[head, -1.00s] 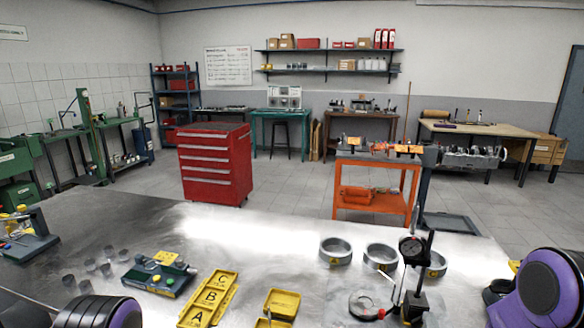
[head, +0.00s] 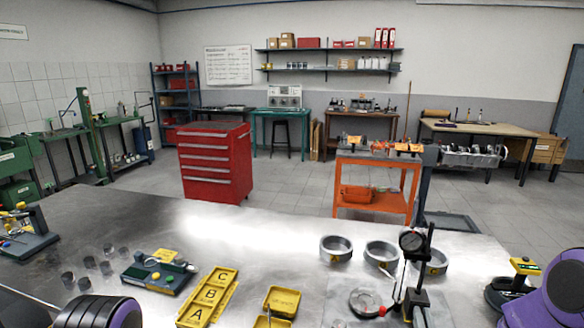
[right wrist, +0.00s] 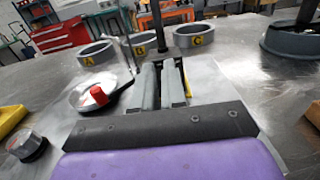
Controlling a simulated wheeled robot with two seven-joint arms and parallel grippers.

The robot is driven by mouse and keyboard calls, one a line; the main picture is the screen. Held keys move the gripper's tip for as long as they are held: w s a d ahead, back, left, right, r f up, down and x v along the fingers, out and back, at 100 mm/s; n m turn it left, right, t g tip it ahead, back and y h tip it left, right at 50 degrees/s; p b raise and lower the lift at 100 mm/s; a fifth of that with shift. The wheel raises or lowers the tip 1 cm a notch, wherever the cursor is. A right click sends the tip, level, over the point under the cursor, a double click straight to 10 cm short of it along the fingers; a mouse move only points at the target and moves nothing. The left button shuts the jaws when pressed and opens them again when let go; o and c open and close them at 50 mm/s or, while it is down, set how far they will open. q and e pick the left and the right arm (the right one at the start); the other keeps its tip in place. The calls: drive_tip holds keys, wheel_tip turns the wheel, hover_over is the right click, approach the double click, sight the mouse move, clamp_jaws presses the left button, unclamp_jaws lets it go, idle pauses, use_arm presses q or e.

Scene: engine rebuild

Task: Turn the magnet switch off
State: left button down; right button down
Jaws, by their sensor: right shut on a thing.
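The dial gauge stand (head: 425,270) is upright on the steel table at the front right, with its round gauge (head: 411,242) near the top of the post. Its dark base (head: 418,303) is low in the head view. In the right wrist view the post (right wrist: 188,28) rises just past my fingers. My right gripper (right wrist: 160,70) points at the base, its two grey fingers close together and shut on a small part there, seemingly the magnet switch. The fingers hide that part, so its setting cannot be read. My left gripper is not in view.
Left of the base lies a round silver part with a red knob (right wrist: 98,95). Rings A (right wrist: 95,54), B (right wrist: 146,43) and C (right wrist: 193,35) stand behind. A dark round stand (right wrist: 290,40) is to the right. Yellow trays (head: 210,298) lie left.

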drive_tip(key=shift+a+f+b, duration=0.15)
drive_tip(key=shift+a+b, duration=0.4)
drive_tip(key=shift+w+a, duration=0.15)
drive_tip(key=shift+a, duration=0.05)
drive_tip(key=shift+d, duration=0.15)
drive_tip(key=shift+w+r, duration=0.2)
drive_tip(key=shift+r, duration=0.1)
drive_tip(key=shift+s+a+f, duration=0.2)
drive_tip(key=shift+a, duration=0.05)
drive_tip(key=b+v, duration=0.1)
drive_tip(key=v, duration=0.4)
drive_tip(key=shift+s, duration=0.2)
drive_tip(key=shift+w, duration=0.1)
